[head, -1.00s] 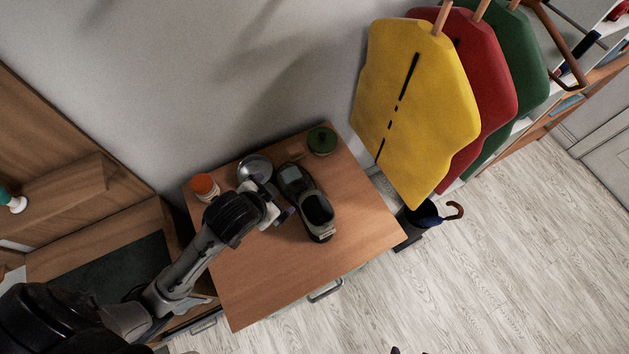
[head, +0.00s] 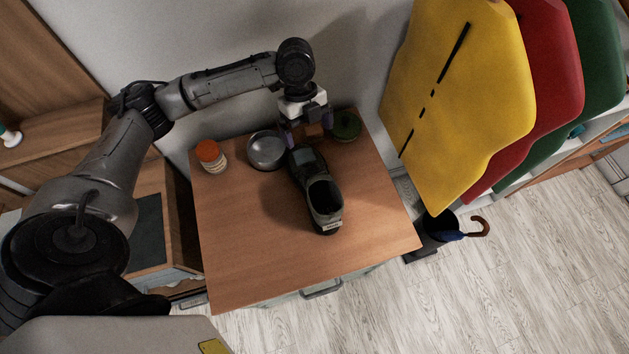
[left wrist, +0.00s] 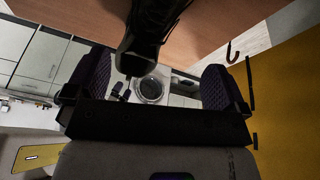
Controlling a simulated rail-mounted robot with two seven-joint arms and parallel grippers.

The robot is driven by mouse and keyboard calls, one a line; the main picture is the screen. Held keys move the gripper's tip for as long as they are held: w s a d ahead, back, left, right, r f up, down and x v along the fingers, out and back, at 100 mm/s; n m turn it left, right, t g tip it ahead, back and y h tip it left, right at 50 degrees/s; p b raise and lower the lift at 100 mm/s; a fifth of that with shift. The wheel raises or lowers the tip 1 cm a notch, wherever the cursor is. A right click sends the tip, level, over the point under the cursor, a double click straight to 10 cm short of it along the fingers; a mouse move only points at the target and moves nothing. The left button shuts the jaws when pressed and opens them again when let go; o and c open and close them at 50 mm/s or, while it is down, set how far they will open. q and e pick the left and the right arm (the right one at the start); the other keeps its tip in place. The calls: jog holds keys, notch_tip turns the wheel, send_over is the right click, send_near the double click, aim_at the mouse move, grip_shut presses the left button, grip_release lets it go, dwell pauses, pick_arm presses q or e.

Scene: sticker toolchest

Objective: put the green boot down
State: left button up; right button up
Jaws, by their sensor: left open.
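The boot (head: 318,192) is a dark grey-green shoe. It stands upright on the wooden chest top, toe toward the wall and heel toward the front edge. My left gripper (head: 307,136) is at the toe end, on the wall side, with its fingers apart and nothing held between them. In the left wrist view the boot's toe (left wrist: 150,35) shows at the top, ahead of the gap between the open fingers (left wrist: 155,88). I cannot tell whether a finger touches the toe. My right gripper is not in view.
On the chest top (head: 255,235), a metal bowl (head: 266,151), an orange-capped jar (head: 211,156) and a round green-lidded pot (head: 346,126) stand near the wall. A small brown block (head: 313,131) is partly hidden by the gripper. The front part is clear.

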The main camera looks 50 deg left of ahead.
pick_arm(q)
jog(key=m, duration=0.2)
jog(key=m+p, duration=0.1)
send_near(312, 171)
jog(key=shift+g, duration=0.3)
jog(key=x, duration=0.2)
jog(key=d+x, duration=0.1)
jog(key=x, duration=0.2)
jog(key=shift+d, duration=0.1)
jog(key=shift+d+f+p, duration=0.15)
jog(key=shift+f+p, duration=0.25)
jog(key=p+x, duration=0.1)
jog(key=x, duration=0.2)
jog(key=shift+d+f, duration=0.1)
jog(key=shift+d, duration=0.15)
jog(key=shift+s+d+f, duration=0.1)
jog(key=shift+d+f, duration=0.05)
jog(key=shift+f, duration=0.35)
